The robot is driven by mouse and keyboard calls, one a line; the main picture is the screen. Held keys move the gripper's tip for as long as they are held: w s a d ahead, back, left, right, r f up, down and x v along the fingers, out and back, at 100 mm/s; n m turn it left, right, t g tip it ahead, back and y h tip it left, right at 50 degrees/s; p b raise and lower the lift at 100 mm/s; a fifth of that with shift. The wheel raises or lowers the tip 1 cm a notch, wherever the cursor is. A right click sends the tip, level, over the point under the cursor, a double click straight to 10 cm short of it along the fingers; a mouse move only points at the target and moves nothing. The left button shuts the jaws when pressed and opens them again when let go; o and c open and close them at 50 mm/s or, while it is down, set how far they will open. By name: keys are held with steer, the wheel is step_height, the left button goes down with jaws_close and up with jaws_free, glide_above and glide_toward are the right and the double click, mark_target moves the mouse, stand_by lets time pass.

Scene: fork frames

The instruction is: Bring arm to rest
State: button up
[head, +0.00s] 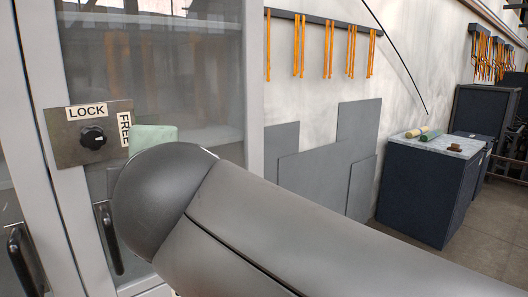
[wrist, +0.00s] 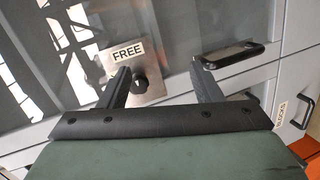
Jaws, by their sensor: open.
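My gripper (wrist: 160,67) is open in the wrist view. Its two dark fingers are spread apart in front of a grey cabinet, with nothing seen between them but the cabinet front. A black round knob (head: 92,137) sits on a metal plate (head: 62,150) on the cabinet, with a LOCK label above and a FREE label to the right. The knob also shows in the wrist view (wrist: 139,84), close beside the left finger; I cannot tell whether they touch. In the head view my large grey arm crosses the lower middle and hides most of the gripper.
The cabinet has glass doors (head: 190,80) and black handles (head: 109,238); one handle (wrist: 234,54) lies near the right finger in the wrist view. Grey panels (head: 310,165) lean on the wall. A dark cabinet (head: 415,195) with small items on top stands right, beside open floor.

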steer(key=w+d+f+m+g+h+p, duration=0.2)
steer(key=w+d+f+m+h, duration=0.15)
steer(key=d+f+m, duration=0.4)
steer(key=w+d+f+m+g+h+p, duration=0.15)
steer(key=d+f+m+h, duration=0.25)
steer(key=d+f, duration=0.65)
steer(key=s+d+f+m+g+p, duration=0.1)
steer(key=s+d+f+m+g, duration=0.7)
steer(key=s+d+f+m, duration=0.3)
step_height(320, 180, down, 4)
steer(key=shift+s+d+f+g+h, duration=0.3)
steer(key=shift+s+d, duration=0.4)
steer(key=shift+d, duration=0.5)
steer(key=shift+r, duration=0.1)
